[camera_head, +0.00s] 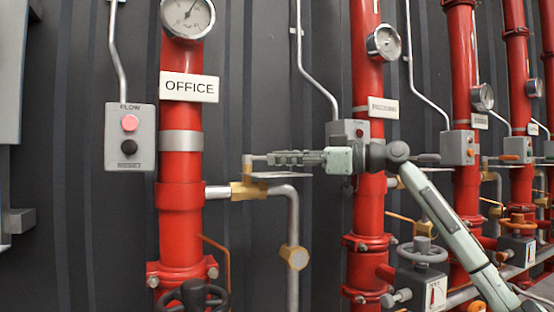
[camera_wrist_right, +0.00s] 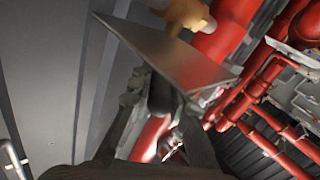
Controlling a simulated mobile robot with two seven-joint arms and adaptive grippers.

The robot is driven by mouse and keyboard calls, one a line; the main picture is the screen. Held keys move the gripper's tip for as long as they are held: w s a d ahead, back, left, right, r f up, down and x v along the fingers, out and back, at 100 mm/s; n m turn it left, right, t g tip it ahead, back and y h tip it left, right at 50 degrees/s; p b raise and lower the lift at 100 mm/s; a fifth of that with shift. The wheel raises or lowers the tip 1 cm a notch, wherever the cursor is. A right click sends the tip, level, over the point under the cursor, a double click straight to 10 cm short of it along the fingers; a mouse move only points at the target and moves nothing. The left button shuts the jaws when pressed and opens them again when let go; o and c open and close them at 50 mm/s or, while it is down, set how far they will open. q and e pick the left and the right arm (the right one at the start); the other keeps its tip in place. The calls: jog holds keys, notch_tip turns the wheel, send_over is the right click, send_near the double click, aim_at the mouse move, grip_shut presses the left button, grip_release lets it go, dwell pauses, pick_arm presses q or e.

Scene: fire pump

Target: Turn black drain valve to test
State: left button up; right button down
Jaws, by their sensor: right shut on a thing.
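The drain valve's brass body (camera_head: 248,190) sits on a short pipe branching right from the red OFFICE riser. A flat plate (camera_head: 285,176) lies beside its stem, just below my right gripper (camera_head: 270,158). My right arm comes in from the right, its fingers pointing left at the top of the stem. In the wrist view the right gripper (camera_wrist_right: 162,112) is shut on a dark handle (camera_wrist_right: 160,93), partly hidden by the fingers. The plate (camera_wrist_right: 165,55) and brass body (camera_wrist_right: 187,13) show beyond it. My left gripper is not in view.
A dark handwheel (camera_head: 192,297) is at the bottom. A grey drain pipe (camera_head: 293,215) drops beside the valve. More red risers (camera_head: 367,205) stand to the right.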

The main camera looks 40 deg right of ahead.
dwell(0.4)
jog(key=c, duration=1.4)
grip_release()
jog(key=shift+d, duration=0.1)
jog(key=v, duration=1.2)
